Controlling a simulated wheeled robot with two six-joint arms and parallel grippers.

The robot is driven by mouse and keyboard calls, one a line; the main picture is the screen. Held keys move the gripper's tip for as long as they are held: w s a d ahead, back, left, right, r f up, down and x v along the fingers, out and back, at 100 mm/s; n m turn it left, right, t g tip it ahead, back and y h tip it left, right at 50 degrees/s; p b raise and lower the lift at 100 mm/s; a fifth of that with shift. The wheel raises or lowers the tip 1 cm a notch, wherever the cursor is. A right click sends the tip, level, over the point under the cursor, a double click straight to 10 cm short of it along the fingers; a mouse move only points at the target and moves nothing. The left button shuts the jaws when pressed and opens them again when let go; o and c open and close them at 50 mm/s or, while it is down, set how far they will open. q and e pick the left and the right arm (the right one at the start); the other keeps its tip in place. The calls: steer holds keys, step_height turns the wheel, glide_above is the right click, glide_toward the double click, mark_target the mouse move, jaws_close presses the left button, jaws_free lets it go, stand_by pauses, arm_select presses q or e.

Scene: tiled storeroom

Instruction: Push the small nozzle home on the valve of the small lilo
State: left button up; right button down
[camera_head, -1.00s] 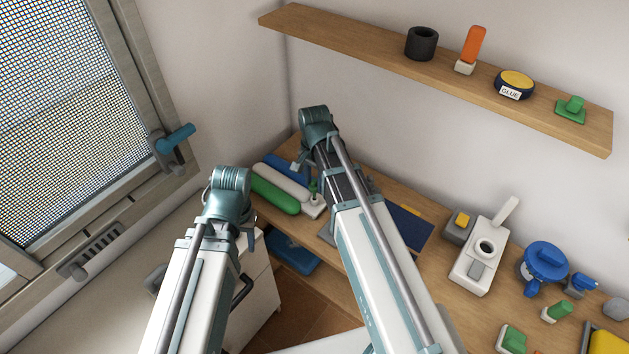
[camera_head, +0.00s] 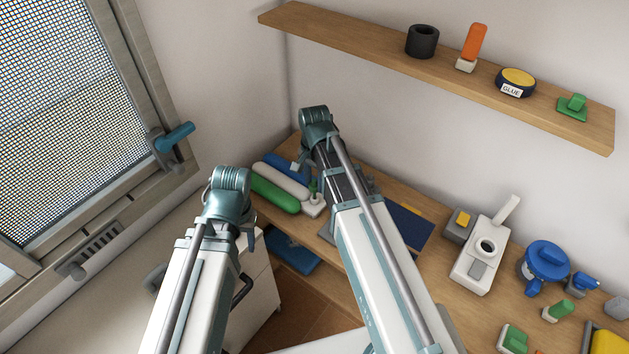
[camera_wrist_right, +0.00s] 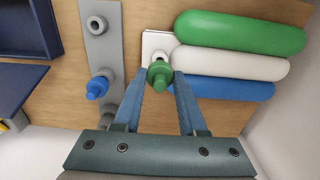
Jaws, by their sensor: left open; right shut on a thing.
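The small lilo lies on the bench at the back left, with green, white (camera_head: 281,180) and blue tubes; it also shows in the wrist view (camera_wrist_right: 235,64). Its white valve block (camera_head: 314,206) sits at the tubes' end, partly hidden behind the nozzle in the wrist view (camera_wrist_right: 153,42). The small green nozzle (camera_wrist_right: 159,74) is between the fingertips of my right gripper (camera_wrist_right: 162,78), which is shut on it. It is over the valve block; I cannot tell how far it is seated. My left gripper (camera_head: 249,236) is open, left of the bench, its fingers mostly hidden.
Beside the lilo is a grey strip (camera_wrist_right: 101,54) with a blue nozzle (camera_wrist_right: 97,87) and a round socket. A dark blue tray (camera_wrist_right: 25,30) lies further left. A white device (camera_head: 476,265) and a blue pump (camera_head: 545,261) stand right on the bench. A shelf (camera_head: 390,49) hangs above.

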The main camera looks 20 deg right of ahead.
mark_target(314, 181)
steer(key=shift+f+b, duration=1.25)
steer(key=shift+f, duration=0.15)
steer(key=shift+c, duration=1.9)
jaws_free()
steer(key=shift+r, duration=0.15)
step_height(314, 181, up, 14)
steer(key=p, duration=1.4)
steer(key=shift+f, duration=0.2)
steer(key=s+a+n+h+b, duration=0.1)
steer(key=s+a+n, duration=0.9)
steer(key=s+n, duration=0.4)
steer(key=shift+s+a+f, duration=0.15)
steer(key=shift+a+f, duration=0.1)
steer(key=shift+f, duration=0.2)
